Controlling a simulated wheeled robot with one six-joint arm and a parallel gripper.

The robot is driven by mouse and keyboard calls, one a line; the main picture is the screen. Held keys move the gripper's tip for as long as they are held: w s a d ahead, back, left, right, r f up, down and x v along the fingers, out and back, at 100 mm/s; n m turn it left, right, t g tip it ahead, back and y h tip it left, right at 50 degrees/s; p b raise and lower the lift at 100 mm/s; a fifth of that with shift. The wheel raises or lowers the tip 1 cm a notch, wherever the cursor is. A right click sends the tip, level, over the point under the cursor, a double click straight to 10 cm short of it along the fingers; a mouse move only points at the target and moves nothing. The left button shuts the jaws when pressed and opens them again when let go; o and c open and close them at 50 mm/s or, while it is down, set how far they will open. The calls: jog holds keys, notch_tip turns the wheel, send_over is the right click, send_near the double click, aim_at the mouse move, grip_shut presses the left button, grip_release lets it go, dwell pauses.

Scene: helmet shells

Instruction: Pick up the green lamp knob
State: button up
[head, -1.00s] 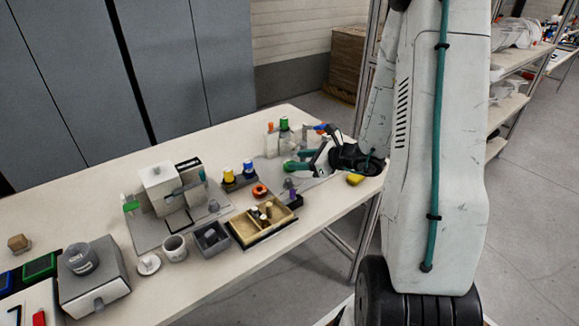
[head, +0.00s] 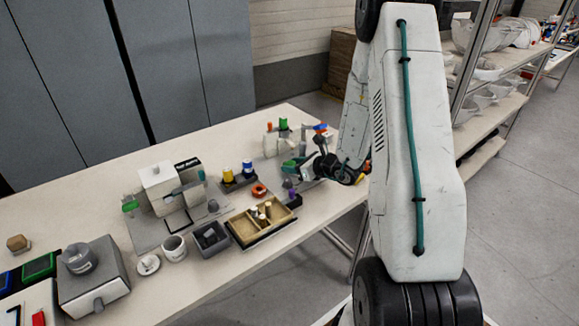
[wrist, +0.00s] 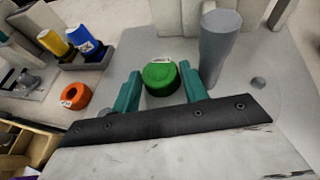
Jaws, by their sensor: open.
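The green lamp knob (wrist: 158,78) is a short round green piece with a small white label on its far edge. In the wrist view it stands on a grey plate (wrist: 130,50), between the teal fingertips of my gripper (wrist: 161,73). The fingers are open, one on each side of the knob, with a gap on each side visible. In the head view my gripper (head: 291,169) is low over the right part of the table. There I cannot make the knob out from the teal fingers.
A grey tapered post (wrist: 218,45) stands close by the right finger. An orange ring (wrist: 75,95) lies to the left. A holder with a yellow cylinder (wrist: 53,42) and a blue cylinder (wrist: 83,41) is farther left. A wooden divided tray (head: 237,231) sits at the table's front.

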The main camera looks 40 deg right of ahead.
jog(key=c, duration=0.6)
jog(key=shift+r, duration=0.1)
